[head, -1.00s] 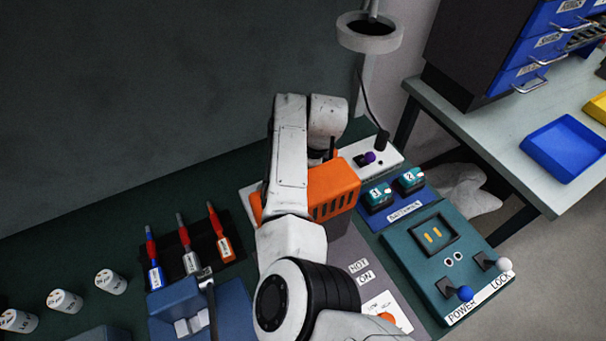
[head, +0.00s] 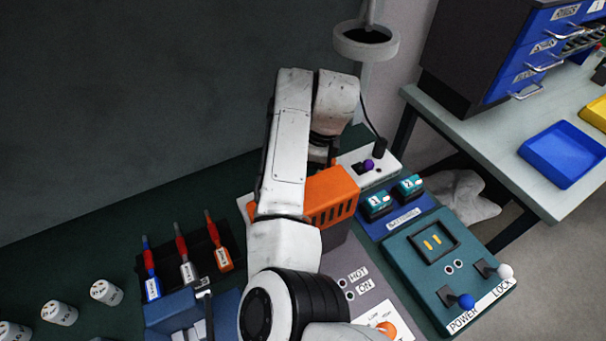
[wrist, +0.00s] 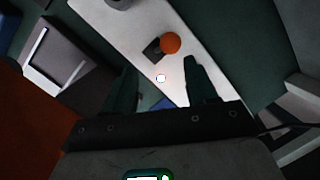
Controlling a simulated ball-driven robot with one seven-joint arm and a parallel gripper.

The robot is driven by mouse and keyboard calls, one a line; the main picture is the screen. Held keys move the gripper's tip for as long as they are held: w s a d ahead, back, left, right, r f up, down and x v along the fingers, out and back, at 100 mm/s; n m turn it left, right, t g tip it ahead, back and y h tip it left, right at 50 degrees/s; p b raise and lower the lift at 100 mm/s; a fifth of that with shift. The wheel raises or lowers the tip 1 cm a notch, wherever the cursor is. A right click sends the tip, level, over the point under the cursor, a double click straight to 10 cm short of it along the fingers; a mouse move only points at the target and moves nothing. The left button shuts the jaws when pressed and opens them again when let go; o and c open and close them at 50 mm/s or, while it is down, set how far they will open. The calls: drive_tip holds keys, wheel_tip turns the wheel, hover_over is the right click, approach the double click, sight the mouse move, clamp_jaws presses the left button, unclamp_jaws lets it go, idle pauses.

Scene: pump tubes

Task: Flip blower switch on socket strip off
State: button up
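The white socket strip (wrist: 200,62) crosses the wrist view from the top. A switch with an orange ball knob (wrist: 170,44) on a dark base sits on it, beyond and between my fingertips. My gripper (wrist: 161,78) is open, its two dark fingers apart with nothing between them. In the head view the right end of the strip (head: 384,172) shows a switch with a purple knob (head: 368,165). The orange-knob switch and my gripper are hidden there behind my arm and an orange slotted housing (head: 332,196). No label shows which switch is the blower's.
Teal numbered batteries (head: 378,203) and a teal box with POWER and LOCK levers (head: 448,262) stand right of the housing. A black plug and cable (head: 380,148) rise from the strip's end.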

drive_tip(key=shift+v, duration=1.9)
